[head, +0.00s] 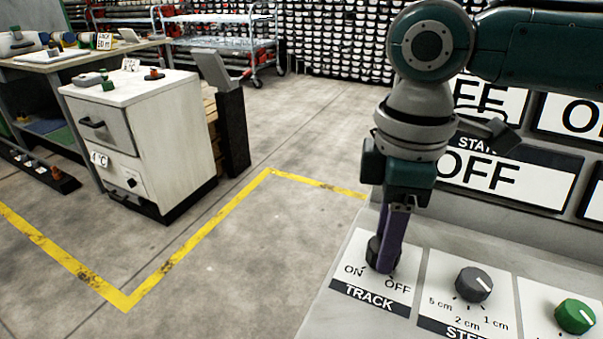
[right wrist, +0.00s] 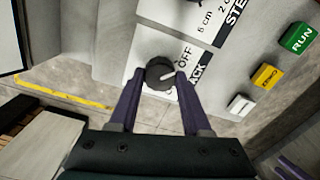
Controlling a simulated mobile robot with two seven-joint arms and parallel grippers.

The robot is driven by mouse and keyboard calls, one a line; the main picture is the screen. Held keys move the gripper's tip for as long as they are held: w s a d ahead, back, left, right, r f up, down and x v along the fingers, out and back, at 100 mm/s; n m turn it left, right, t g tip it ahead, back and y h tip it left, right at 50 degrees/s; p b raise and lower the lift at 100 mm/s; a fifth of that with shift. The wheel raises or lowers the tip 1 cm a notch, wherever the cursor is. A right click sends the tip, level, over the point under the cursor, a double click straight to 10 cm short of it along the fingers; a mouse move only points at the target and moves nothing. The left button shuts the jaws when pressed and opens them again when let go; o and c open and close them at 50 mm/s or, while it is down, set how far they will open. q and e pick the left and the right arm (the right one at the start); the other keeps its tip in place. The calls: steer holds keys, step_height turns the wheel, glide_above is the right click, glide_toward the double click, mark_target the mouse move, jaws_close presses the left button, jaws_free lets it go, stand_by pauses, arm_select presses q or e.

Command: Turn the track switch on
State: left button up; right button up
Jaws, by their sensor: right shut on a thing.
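The track switch is a dark round knob (head: 374,246) on a white plate (head: 350,296) marked ON at left, OFF at right and TRACK below. It also shows in the right wrist view (right wrist: 158,70), where its white pointer line points toward the OFF side. My right gripper (head: 385,262) comes down from above with its purple fingers on either side of the knob, shut on it. In the right wrist view the fingertips (right wrist: 160,76) touch the knob's sides. The fingers hide part of the knob in the head view.
Right of the switch are a grey step knob (head: 474,283) and a green knob (head: 575,315). A display reading OFF (head: 480,172) stands behind. The right wrist view shows a green RUN button (right wrist: 298,38). A white cabinet (head: 150,150) stands left across open floor.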

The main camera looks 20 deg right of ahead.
jaws_close()
steer(key=shift+r, duration=0.1)
